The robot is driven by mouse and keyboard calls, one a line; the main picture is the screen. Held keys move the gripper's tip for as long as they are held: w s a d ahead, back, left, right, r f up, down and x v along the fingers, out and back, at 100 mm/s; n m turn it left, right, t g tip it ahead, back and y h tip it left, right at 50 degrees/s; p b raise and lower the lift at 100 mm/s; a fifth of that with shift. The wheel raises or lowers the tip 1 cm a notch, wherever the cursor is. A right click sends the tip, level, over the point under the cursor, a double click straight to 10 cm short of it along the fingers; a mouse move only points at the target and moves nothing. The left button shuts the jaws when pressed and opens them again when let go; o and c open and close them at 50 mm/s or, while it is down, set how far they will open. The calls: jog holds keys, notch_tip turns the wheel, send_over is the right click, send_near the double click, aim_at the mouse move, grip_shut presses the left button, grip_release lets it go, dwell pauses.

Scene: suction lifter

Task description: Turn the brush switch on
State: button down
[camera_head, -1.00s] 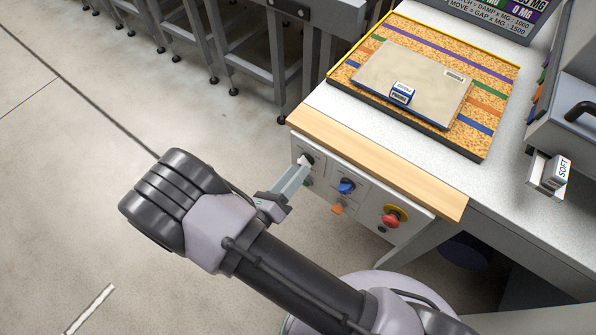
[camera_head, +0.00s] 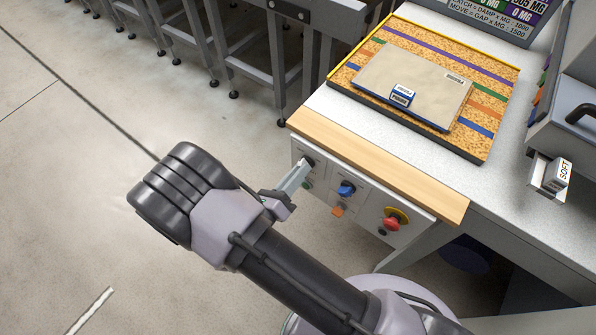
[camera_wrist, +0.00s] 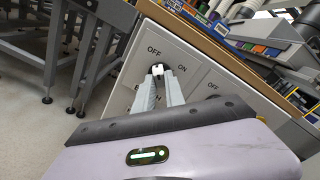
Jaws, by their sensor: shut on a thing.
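The brush switch (camera_wrist: 158,69) is a small dark knob with a white mark, on the white front panel (camera_wrist: 184,50) below the table edge. OFF is printed at its upper left and ON at its right; the label under it is partly hidden by my fingers. My gripper (camera_wrist: 159,80) is shut on this knob, with its two grey fingers converging on it. In the head view my gripper (camera_head: 302,168) reaches the knob at the panel's left end. The knob's exact pointing direction is mostly hidden.
Right of it on the panel are a blue knob (camera_head: 346,189), an orange piece (camera_head: 338,210) and a red button on yellow (camera_head: 393,220). A wooden edge (camera_head: 370,165) overhangs the panel. A flat plate (camera_head: 420,85) lies on a striped cork board above.

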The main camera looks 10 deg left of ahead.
jog(key=shift+m+b, duration=0.5)
jog(key=shift+m, duration=8.2)
jog(key=c, duration=1.4)
grip_release()
